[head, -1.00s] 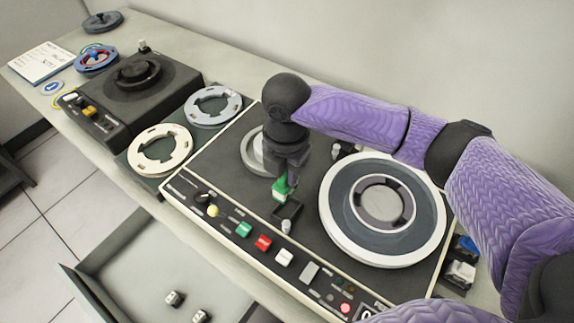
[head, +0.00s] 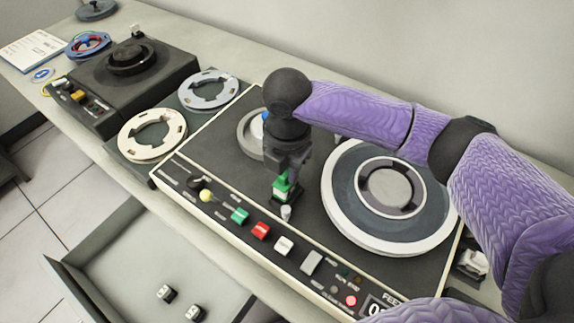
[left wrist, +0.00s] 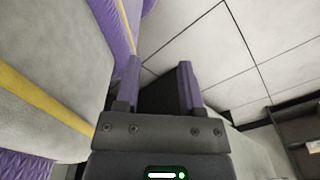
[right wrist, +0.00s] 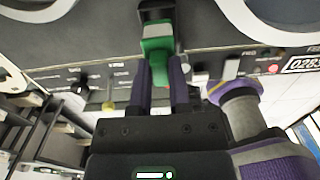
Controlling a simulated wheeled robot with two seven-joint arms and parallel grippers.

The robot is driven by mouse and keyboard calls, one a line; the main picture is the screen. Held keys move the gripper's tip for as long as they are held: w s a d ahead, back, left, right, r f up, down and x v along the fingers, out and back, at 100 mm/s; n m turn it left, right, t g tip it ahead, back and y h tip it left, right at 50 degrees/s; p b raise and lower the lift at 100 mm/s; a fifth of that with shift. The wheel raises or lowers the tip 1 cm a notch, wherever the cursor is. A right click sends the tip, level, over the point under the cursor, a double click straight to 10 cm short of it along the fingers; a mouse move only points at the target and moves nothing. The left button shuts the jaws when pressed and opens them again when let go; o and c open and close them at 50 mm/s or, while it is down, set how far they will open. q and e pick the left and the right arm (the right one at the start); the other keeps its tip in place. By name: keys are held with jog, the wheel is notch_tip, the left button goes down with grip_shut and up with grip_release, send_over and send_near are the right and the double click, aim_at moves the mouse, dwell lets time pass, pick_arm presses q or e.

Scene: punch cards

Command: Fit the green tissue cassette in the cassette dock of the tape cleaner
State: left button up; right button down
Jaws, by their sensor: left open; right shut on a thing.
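The green tissue cassette (head: 281,185) is upright at the front middle of the tape cleaner (head: 222,180); it also shows in the right wrist view (right wrist: 157,45). My right gripper (head: 283,174) is shut on it, with both fingers (right wrist: 160,70) on its sides. The cassette stands at the small black cassette dock (right wrist: 155,12), which it and the gripper largely cover in the head view. I cannot tell whether it is fully seated. My left gripper (left wrist: 160,78) is open and empty, away from the deck and above the floor.
A large reel (head: 385,195) lies right of the cassette. Coloured buttons, such as the red one (head: 261,231), line the deck's front. A black machine (head: 130,75) and loose reels (head: 152,134) stand left. An open drawer (head: 120,265) holds small blocks below.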

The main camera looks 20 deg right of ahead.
jog(key=shift+r, duration=0.15)
dwell(0.3)
jog(key=shift+p, duration=0.65)
jog(key=shift+p, duration=0.5)
jog(key=shift+f+b, duration=0.3)
jog(key=shift+f, duration=0.75)
